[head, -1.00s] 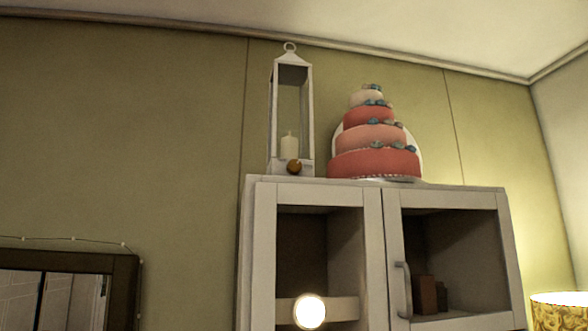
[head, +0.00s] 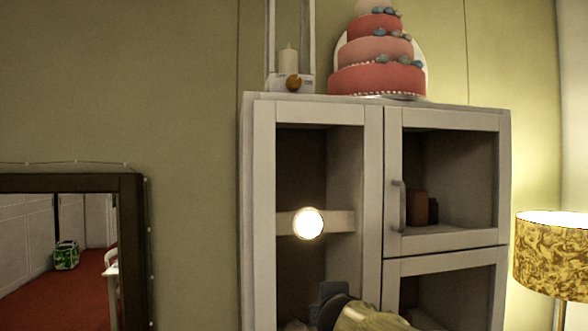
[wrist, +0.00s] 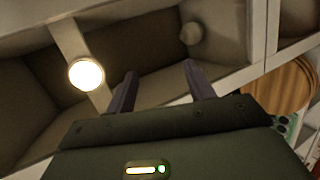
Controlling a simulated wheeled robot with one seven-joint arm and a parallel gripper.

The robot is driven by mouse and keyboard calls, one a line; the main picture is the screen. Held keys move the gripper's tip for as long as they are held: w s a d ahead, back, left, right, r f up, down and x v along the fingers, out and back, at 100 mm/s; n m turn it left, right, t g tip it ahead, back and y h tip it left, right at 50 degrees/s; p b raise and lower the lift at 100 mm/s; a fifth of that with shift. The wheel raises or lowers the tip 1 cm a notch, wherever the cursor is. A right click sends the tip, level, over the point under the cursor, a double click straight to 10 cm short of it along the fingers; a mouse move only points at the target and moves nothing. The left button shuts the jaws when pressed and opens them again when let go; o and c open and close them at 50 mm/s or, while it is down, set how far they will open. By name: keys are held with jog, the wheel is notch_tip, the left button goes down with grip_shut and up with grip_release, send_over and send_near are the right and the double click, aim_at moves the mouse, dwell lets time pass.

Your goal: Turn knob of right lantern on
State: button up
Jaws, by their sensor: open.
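A white lantern (head: 306,84) stands on top of the cabinet at its left end; its upper part is cut off in the head view. It holds a cream candle (head: 288,59), and a round orange-brown knob (head: 293,82) sits on the front of its base. No other lantern shows. My gripper (wrist: 158,74) is open and empty in the wrist view, with two dark fingers in front of the cabinet's shelves. In the head view, a dark end part of my arm shows at the bottom, well below the lantern. The lantern is not in the wrist view.
The tall white cabinet (head: 374,180) has framed fronts. A bright round light (head: 308,223) shows at its left section. A tiered pink cake (head: 375,79) stands right of the lantern. A patterned lamp (head: 552,258) is at right, a dark-framed mirror (head: 131,240) at left.

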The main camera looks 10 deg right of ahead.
jog(key=s+a+r+n+t+p, duration=0.1)
jog(key=r+n, duration=0.5)
jog(key=r, duration=0.7)
jog(key=s+a+r+n+t+y+p, duration=0.1)
jog(key=s+a+r+n+t, duration=0.2)
jog(key=r, duration=1.1)
jog(key=s+a+r+n+t+p, duration=0.2)
jog(key=r+n+t, duration=0.3)
jog(key=r+n, duration=0.5)
notch_tip(320, 180, up, 3)
jog(key=shift+r, duration=0.15)
